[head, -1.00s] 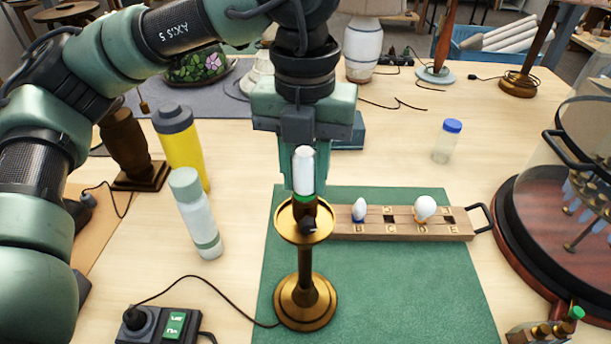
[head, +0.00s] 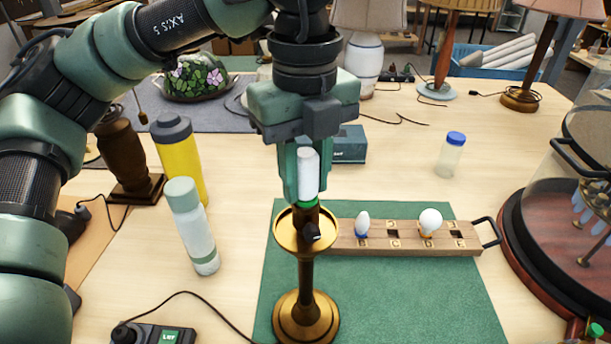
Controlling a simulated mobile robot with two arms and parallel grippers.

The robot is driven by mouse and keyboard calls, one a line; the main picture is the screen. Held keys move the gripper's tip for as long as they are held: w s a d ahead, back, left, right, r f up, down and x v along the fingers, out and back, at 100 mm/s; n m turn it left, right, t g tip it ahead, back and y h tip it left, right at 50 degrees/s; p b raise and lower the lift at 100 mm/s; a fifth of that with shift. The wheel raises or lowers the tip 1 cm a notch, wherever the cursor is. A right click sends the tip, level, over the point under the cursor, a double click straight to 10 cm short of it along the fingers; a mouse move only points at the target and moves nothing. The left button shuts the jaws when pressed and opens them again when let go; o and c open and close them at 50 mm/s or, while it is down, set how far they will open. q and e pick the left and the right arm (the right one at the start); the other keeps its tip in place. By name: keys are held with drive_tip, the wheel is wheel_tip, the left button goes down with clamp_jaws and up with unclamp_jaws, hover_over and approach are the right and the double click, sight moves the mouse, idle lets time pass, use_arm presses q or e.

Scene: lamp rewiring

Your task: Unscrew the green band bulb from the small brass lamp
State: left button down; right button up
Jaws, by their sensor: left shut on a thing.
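The small brass lamp (head: 305,278) stands upright on the green mat (head: 412,302). The green band bulb (head: 308,176) is a white tube with a green ring at its lower end, upright at the top of the lamp's socket. My left gripper (head: 306,185) comes down from above and is shut on the bulb, with its fingers around the white tube. Whether the bulb's base is still inside the socket cannot be told. My right gripper is not in view.
A wooden bulb rack (head: 400,238) with two bulbs lies right of the lamp. A white-green bottle (head: 192,228) and a yellow bottle (head: 178,155) stand left. A glass dome (head: 570,190) stands right. A switch box (head: 158,334) is at the front.

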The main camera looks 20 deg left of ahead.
use_arm(q)
drive_tip(key=n+b, duration=0.2)
drive_tip(key=n, duration=0.2)
drive_tip(key=shift+f, duration=0.15)
drive_tip(key=n+b, duration=0.1)
drive_tip(key=n, duration=0.2)
drive_tip(key=shift+b, duration=0.3)
drive_tip(key=shift+r+n, duration=0.2)
drive_tip(key=shift+n, duration=0.3)
drive_tip(key=c, duration=1)
unclamp_jaws()
drive_tip(key=shift+s, duration=0.1)
drive_tip(key=shift+c, duration=0.2)
